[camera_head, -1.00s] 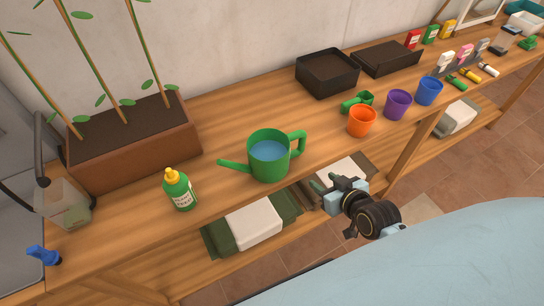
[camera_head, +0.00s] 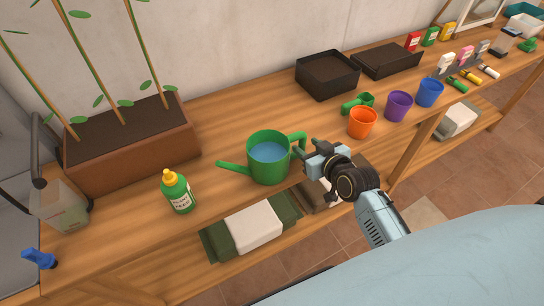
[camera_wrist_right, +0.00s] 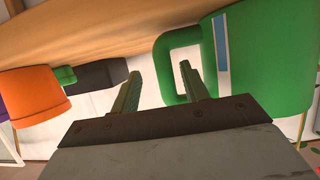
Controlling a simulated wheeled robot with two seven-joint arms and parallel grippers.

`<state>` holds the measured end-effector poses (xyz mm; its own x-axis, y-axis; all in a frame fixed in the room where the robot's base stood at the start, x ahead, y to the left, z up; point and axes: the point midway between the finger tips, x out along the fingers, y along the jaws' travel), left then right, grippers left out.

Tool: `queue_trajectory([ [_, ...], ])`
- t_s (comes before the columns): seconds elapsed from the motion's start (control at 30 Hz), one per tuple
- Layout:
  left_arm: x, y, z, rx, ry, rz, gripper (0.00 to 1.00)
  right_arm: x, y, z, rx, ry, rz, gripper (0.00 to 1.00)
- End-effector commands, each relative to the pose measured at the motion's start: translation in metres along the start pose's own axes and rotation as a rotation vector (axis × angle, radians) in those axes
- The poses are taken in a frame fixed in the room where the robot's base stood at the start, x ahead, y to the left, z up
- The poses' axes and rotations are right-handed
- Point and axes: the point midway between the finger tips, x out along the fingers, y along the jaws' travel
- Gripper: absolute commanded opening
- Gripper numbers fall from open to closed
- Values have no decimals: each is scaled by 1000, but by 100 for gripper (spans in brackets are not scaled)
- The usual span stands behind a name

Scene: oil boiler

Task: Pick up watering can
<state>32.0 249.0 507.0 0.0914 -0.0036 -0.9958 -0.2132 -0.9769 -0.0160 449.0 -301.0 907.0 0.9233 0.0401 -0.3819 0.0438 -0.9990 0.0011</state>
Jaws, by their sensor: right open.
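The green watering can (camera_head: 268,160) stands upright on the wooden bench with water in it, its spout to the left and its handle to the right. In the right wrist view the can (camera_wrist_right: 260,60) is at the right, with its loop handle (camera_wrist_right: 165,68) just beyond my fingers. My right gripper (camera_head: 305,152) is open and empty, close by the handle's right side; it also shows in the right wrist view (camera_wrist_right: 160,85). I cannot tell if a finger touches the handle. My left gripper is not in view.
A green bottle with a yellow cap (camera_head: 177,191) stands left of the can. An orange pot (camera_head: 363,122), a purple pot (camera_head: 398,105) and a blue pot (camera_head: 430,92) stand to the right. A green scoop (camera_head: 358,103) lies behind the orange pot. A planter (camera_head: 135,150) is at the left.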

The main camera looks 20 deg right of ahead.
Motion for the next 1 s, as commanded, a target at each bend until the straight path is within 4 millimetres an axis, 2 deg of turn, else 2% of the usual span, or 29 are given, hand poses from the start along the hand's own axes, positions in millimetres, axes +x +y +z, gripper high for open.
queue_trajectory([
  [0.23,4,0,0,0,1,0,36,36,-6,-4,2,0,0,45],
  [0.57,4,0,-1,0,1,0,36,42,-6,-4,1,-1,-1,45],
  [0.9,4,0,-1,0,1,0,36,42,-5,-4,1,-1,0,0],
  [1.0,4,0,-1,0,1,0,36,42,-5,-4,1,-1,0,0],
])
